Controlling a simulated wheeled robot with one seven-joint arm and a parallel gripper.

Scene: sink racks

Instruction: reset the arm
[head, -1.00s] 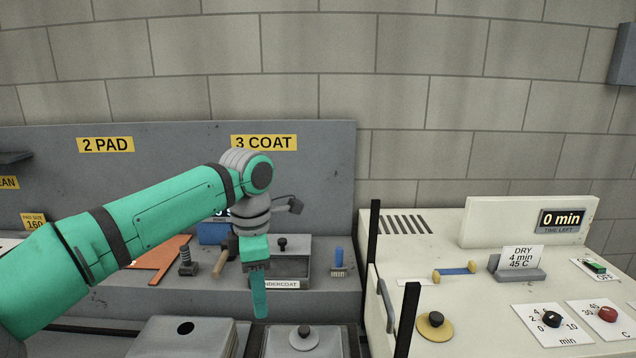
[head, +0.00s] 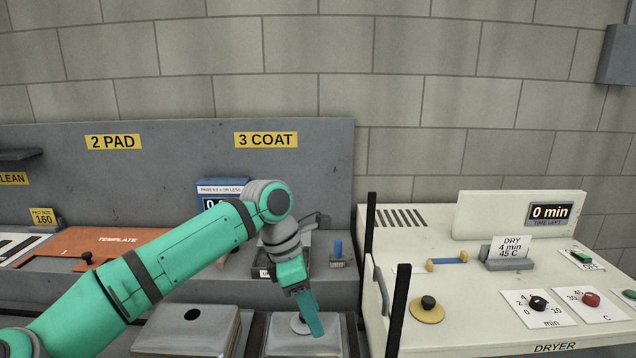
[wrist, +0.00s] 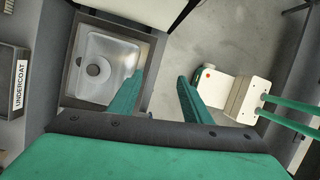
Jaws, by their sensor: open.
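My gripper (head: 306,310) hangs from the green and grey arm in front of the coat station in the head view, pointing down. In the wrist view its two green fingers (wrist: 155,98) stand wide apart with nothing between them. A grey lidded container (head: 285,337) with a round knob is just below and behind the fingers in the head view. In the wrist view a square lid or basin with a dark round knob (wrist: 97,69) lies left of the fingers. The gripper touches nothing that I can make out.
The white dryer (head: 470,290) with knobs and a black-posted front edge stands to the right. A blue-handled brush (head: 339,254) and an orange template board (head: 95,245) are on the back counter.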

